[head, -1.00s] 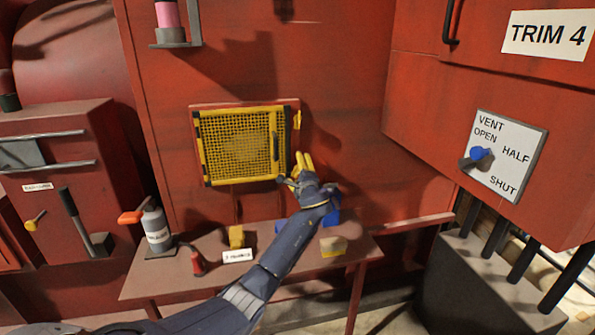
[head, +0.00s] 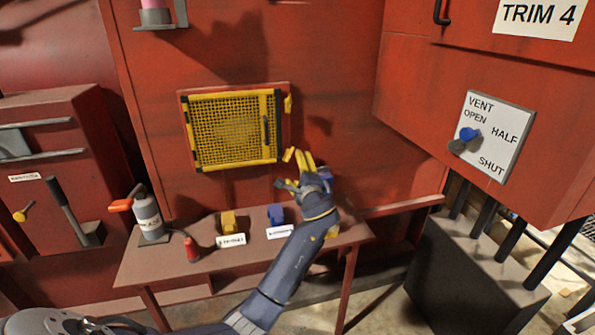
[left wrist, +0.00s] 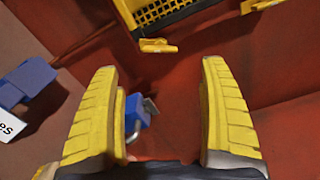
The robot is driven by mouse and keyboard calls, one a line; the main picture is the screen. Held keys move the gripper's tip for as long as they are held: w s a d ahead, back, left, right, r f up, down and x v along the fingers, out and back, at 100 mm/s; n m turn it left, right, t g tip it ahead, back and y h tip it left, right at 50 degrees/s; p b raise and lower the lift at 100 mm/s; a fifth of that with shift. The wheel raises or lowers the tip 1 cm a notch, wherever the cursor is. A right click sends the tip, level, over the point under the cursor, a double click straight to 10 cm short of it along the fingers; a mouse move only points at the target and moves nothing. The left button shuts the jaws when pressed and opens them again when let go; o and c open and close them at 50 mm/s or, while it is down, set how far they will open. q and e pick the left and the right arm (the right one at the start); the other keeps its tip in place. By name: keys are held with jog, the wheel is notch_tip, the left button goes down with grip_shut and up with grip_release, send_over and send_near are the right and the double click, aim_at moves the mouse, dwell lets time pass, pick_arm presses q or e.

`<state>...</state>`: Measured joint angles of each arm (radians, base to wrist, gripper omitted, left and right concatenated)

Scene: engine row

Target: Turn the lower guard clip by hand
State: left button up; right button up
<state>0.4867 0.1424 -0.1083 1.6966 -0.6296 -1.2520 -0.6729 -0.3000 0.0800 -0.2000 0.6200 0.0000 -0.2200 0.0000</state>
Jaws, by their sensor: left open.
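The yellow mesh guard (head: 232,163) is on the red wall in the head view. Its lower clip (head: 287,155) is a small yellow piece at the lower right corner. The upper clip (head: 288,104) is near the top right corner. My left gripper (head: 304,161) has yellow fingers, open and empty, just right of the lower clip. In the left wrist view, the lower clip (left wrist: 157,46) lies beyond the fingertips and apart from them, under the guard's edge (left wrist: 165,18). The upper clip (left wrist: 262,4) is cut by the top edge. My right gripper is not seen.
The shelf (head: 180,270) below holds a grey bottle (head: 148,218), a yellow block (head: 228,222) and a blue block (head: 276,213). A blue piece with a grey hook (left wrist: 141,115) shows between the fingers. A vent dial (head: 467,138) is on the right.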

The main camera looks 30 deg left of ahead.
aim_at(289, 154)
pick_arm(q)
jog(key=shift+s+d, duration=0.1)
jog(key=shift+s, duration=0.05)
jog(key=shift+c, duration=0.4)
jog(key=shift+r, duration=0.3)
jog(key=shift+c, duration=1)
jog(key=shift+w+d+r, duration=0.9)
jog(key=shift+w+d, duration=0.05)
jog(key=shift+w, duration=0.2)
jog(key=c, duration=0.4)
jog(key=w, duration=0.1)
jog(key=w+d, duration=0.2)
jog(key=shift+w+f+g, duration=0.1)
jog(key=shift+f+g, duration=0.2)
jog(key=shift+f, duration=0.05)
jog(key=c, duration=0.4)
jog(key=shift+g+y, duration=0.6)
jog(key=shift+y, duration=0.3)
jog(key=w+d+f, duration=0.2)
jog(key=shift+w+d+f, duration=0.15)
jog(key=shift+w+d, duration=0.25)
grip_shut()
jog(key=w+a+r+n+y, duration=0.1)
jog(key=w+a, duration=0.1)
jog(key=a, duration=0.9)
jog(key=shift+g, duration=0.3)
